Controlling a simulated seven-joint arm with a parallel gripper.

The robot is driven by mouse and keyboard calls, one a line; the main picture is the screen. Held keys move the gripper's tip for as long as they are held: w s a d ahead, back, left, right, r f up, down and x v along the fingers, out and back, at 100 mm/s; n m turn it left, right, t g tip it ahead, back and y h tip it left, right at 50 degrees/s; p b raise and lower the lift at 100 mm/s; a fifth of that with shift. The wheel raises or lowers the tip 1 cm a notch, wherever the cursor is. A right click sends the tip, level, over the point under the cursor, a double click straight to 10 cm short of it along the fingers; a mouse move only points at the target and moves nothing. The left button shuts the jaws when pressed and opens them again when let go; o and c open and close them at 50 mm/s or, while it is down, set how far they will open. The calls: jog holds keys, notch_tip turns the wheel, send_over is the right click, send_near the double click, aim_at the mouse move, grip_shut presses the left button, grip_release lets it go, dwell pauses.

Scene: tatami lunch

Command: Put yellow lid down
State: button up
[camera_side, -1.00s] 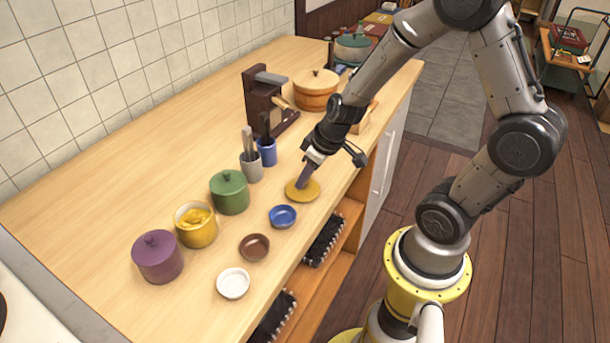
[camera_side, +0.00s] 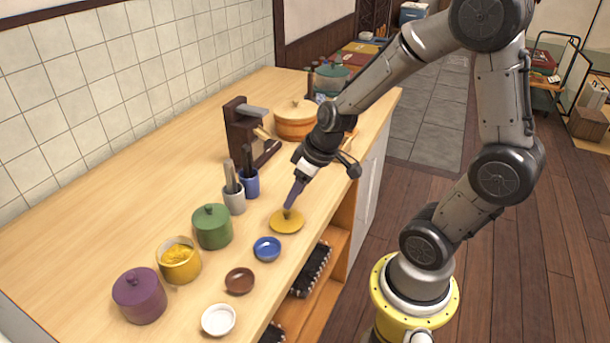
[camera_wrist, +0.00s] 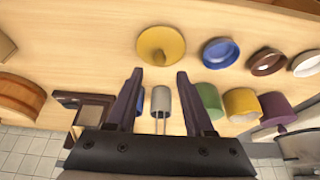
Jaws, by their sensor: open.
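The yellow lid (camera_side: 287,222) lies flat on the wooden counter, knob up, to the right of the green pot. It also shows in the wrist view (camera_wrist: 161,42), beyond my fingertips. My gripper (camera_side: 289,208) is above the lid's knob in the side view.
A green lidded pot (camera_side: 212,226) and a purple lidded pot (camera_side: 139,295) stand nearby. Blue (camera_side: 267,249), brown (camera_side: 239,281) and white (camera_side: 218,320) bowls line the counter's front edge. Grey (camera_side: 234,200) and blue (camera_side: 249,183) utensil cups stand behind the lid.

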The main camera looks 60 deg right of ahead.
jog(key=s+a+r, duration=0.3)
jog(key=s+r, duration=0.3)
jog(key=s+a+r+t, duration=0.1)
jog(key=s+a+r, duration=0.3)
jog(key=s+r, duration=0.3)
jog(key=shift+r, duration=0.15)
